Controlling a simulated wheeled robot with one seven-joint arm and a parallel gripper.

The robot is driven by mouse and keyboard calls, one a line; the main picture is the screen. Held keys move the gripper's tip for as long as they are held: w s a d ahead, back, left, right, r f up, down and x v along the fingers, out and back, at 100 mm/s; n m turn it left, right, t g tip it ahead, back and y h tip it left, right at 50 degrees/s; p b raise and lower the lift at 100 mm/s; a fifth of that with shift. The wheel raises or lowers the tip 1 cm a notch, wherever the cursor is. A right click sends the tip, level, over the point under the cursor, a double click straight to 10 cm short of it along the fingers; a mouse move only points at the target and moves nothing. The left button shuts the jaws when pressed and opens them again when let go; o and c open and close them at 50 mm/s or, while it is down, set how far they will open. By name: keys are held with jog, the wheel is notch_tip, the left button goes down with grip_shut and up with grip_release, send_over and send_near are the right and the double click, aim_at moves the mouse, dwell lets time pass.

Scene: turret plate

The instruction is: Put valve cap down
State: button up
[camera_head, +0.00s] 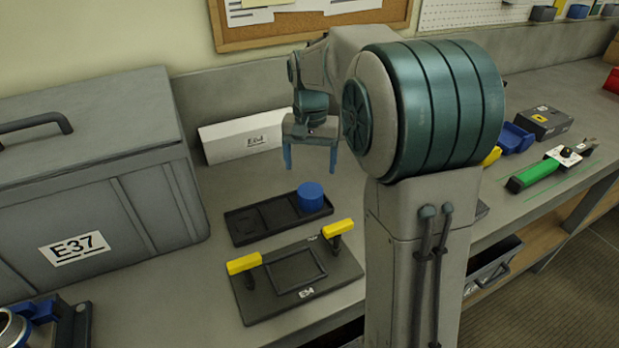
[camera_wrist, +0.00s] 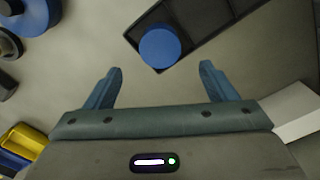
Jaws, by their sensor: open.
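The valve cap, a blue round cylinder (camera_head: 311,196), stands upright at the right end of a black compartment tray (camera_head: 245,238) on the bench. In the wrist view the blue cap (camera_wrist: 160,47) sits at the near end of the dark tray (camera_wrist: 205,28), beyond the fingertips. My gripper (camera_head: 310,172) is open and empty, with its blue fingers pointing down above and behind the tray. In the wrist view my gripper's fingers (camera_wrist: 160,75) are spread wide, with nothing between them and the cap apart from them.
A black plate with yellow-handled clamps (camera_head: 300,305) lies in front of the tray. A grey case marked E37 (camera_head: 90,180) stands at the left. A white box (camera_head: 240,142) lies against the wall. A green-handled tool (camera_head: 535,176) lies at the right. Bare bench surrounds the tray's back side.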

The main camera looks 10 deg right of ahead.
jog(key=s+r+n+t, duration=0.1)
jog(key=s+r+n, duration=0.15)
jog(key=s, duration=0.85)
jog(key=s+f+n+t, duration=0.2)
jog(key=s+f, duration=0.2)
jog(key=s, duration=0.8)
jog(key=shift+a+f, duration=0.15)
